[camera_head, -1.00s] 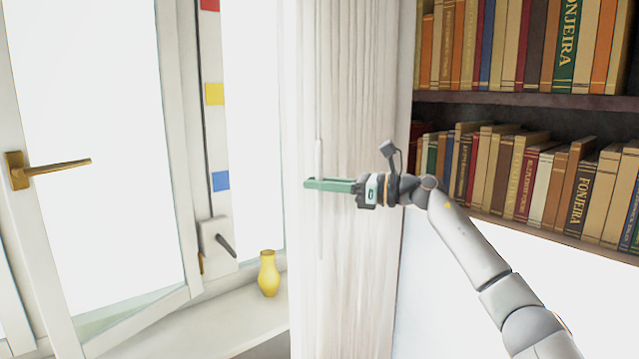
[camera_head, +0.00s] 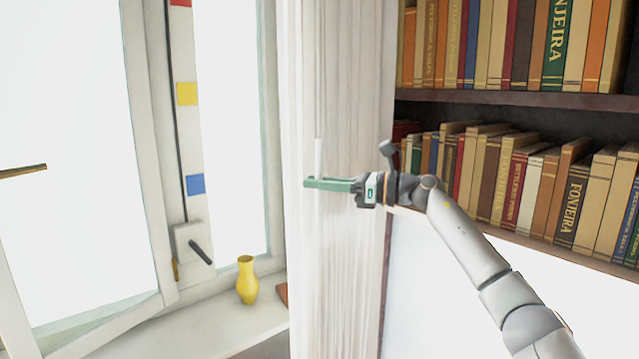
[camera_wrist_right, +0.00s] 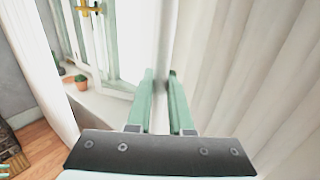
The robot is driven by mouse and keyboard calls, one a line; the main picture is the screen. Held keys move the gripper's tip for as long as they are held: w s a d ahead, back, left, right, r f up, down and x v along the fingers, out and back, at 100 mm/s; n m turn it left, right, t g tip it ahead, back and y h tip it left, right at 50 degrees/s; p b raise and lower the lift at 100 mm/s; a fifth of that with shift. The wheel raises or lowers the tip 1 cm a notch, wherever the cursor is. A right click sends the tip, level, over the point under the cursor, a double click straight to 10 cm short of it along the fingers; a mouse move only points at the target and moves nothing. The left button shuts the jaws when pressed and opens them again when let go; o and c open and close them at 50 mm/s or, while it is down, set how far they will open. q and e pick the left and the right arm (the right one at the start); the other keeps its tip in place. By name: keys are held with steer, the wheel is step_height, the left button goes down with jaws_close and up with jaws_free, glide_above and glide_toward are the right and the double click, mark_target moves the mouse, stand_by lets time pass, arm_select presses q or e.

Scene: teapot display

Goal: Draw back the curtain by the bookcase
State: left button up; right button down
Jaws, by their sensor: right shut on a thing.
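The white curtain (camera_head: 345,265) hangs in folds between the window and the bookcase, gathered into a narrow band. A thin pale upright rod or handle (camera_head: 318,158) is at its left part; in the right wrist view the rod (camera_wrist_right: 164,50) runs up between the fingers. My right gripper (camera_head: 312,184) has its green fingers closed around this rod at the curtain. In the right wrist view the gripper (camera_wrist_right: 159,85) has curtain folds (camera_wrist_right: 260,60) to its right. The bookcase (camera_head: 480,97) stands right of the curtain. My left gripper is not in view.
The window (camera_head: 140,150) on the left has an open sash with a brass handle (camera_head: 22,171). A yellow vase (camera_head: 247,280) stands on the sill (camera_head: 190,335).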

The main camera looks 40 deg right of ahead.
steer(key=shift+f, duration=0.1)
steer(key=c, duration=0.8)
jaws_free()
steer(key=shift+s, duration=0.1)
steer(key=b+v, duration=0.5)
steer(key=v, duration=0.7)
steer(key=shift+s, duration=0.15)
steer(key=shift+d, duration=0.1)
